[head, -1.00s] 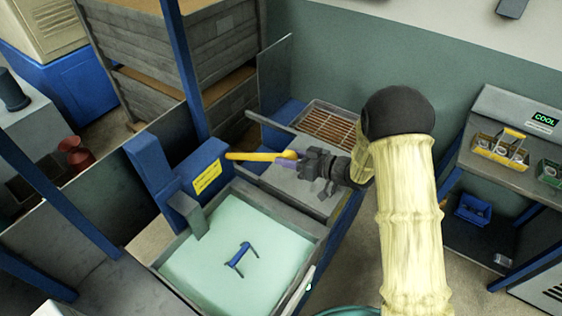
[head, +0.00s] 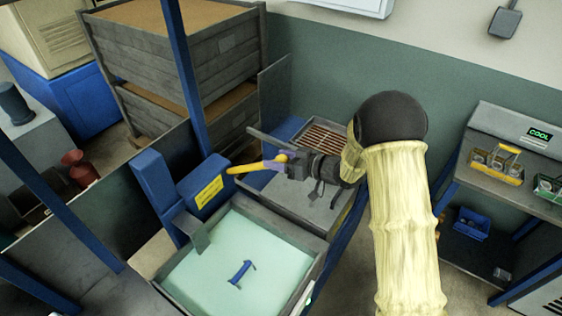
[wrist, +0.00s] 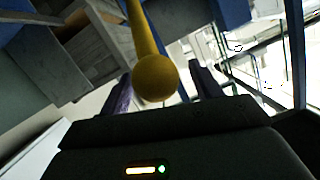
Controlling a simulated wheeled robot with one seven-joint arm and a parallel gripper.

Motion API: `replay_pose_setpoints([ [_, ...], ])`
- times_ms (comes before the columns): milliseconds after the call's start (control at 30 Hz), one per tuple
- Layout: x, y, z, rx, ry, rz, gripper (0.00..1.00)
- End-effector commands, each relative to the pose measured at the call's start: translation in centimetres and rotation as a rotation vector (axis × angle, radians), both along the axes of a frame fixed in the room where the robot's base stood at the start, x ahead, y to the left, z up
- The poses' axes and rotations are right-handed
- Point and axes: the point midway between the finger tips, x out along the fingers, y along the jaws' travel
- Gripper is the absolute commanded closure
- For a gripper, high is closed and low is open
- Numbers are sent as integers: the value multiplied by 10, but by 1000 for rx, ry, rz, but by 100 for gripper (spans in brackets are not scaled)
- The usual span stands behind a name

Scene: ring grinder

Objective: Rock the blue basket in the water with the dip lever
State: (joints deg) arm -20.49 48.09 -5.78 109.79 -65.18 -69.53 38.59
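The dip lever is a yellow bar (head: 250,167) with a round knob, sticking out from the blue housing beside the water tank (head: 310,263). My gripper (head: 278,160) is at the lever's knob end. In the wrist view, the yellow knob (wrist: 155,78) sits between my two purple fingers, with gaps showing on both sides, so the gripper looks open around it. The blue basket (head: 241,271) is in the pale green water; only its handle shows clearly, and its body is hidden below the surface.
A grey bracket (head: 193,230) hangs over the tank's left corner. A brown grate (head: 328,138) lies behind the gripper. Wooden crates (head: 170,60) stand at the back left. A shelf on the right holds a yellow-handled tray (head: 497,168) beneath a COOL display (head: 540,134).

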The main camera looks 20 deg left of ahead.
Motion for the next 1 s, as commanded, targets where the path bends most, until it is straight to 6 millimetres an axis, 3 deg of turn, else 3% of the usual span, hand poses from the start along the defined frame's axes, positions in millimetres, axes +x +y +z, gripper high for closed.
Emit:
replay_pose_setpoints([
  [267, -1, -3, -4, -6, 5, -2, 36],
  [467, -4, -18, -2, -7, 5, -5, 36],
  [1000, -29, -117, 23, -5, 3, -5, 36],
])
